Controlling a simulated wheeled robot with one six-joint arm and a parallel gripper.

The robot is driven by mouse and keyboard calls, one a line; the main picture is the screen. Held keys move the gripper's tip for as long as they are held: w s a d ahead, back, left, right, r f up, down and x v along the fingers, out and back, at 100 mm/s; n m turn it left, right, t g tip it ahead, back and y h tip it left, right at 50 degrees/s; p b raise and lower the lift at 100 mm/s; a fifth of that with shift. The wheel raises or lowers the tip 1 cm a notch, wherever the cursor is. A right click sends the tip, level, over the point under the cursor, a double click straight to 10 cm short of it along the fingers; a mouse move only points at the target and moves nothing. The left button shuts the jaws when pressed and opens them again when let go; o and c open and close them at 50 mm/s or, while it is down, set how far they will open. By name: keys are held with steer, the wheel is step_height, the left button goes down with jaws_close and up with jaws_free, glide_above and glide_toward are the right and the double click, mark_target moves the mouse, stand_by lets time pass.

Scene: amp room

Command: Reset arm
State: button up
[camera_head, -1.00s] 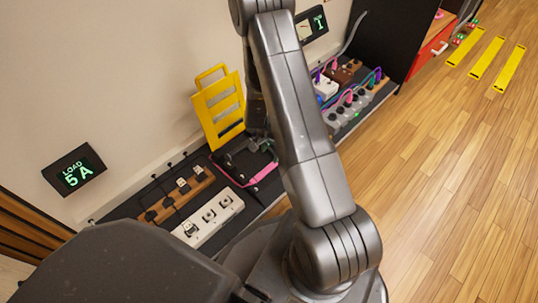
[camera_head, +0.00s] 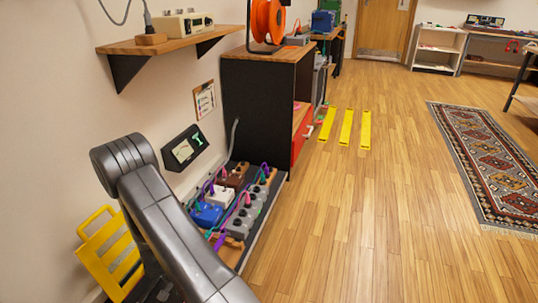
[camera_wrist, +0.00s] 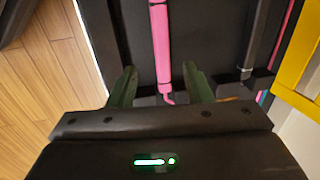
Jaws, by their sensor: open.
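My gripper (camera_wrist: 155,88) shows in the wrist view with its two green-tipped fingers apart and nothing held between them. A pink cable or rod (camera_wrist: 160,45) runs down the picture between the fingers, over a dark surface; I cannot tell how far it is from them. In the head view my grey arm reaches up from the bottom and bends at the upper left. The gripper itself is hidden there.
A dark cabinet (camera_head: 257,105) stands beyond. The wooden floor (camera_head: 350,230) is open to the right.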

steer(key=f+b, duration=0.1)
steer(key=f, duration=0.1)
steer(key=f+b, duration=0.1)
steer(key=f, duration=0.2)
steer(key=a+f+b, duration=0.1)
steer(key=f, duration=0.1)
steer(key=shift+w+f, duration=0.15)
steer(key=shift+f, duration=0.05)
steer(key=shift+a+r+p, duration=0.1)
steer(key=shift+p, duration=0.2)
steer(key=shift+r+p, duration=0.85)
steer(key=shift+r, duration=0.25)
steer(key=shift+f, duration=0.15)
